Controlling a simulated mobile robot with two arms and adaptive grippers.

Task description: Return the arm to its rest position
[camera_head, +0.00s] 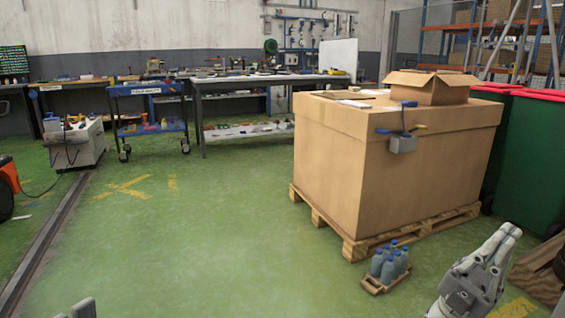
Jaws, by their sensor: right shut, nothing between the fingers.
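My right gripper (507,234) shows at the lower right, pointing up and away from me. It is grey and white, its fingers are together, and nothing is between them. It is over the floor, to the right of a small crate of bottles and in front of the green bins, apart from both. At the bottom left edge, grey tips of what looks like my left gripper (80,309) just show. The rest of it is cut off, so its opening is unclear.
A large cardboard box (380,170) stands on a wooden pallet (350,248). The bottle crate (375,287) is on the floor before it. Green bins (527,160) with red lids stand right. A blue cart (150,130) and workbench (260,80) are behind. The green floor at centre left is clear.

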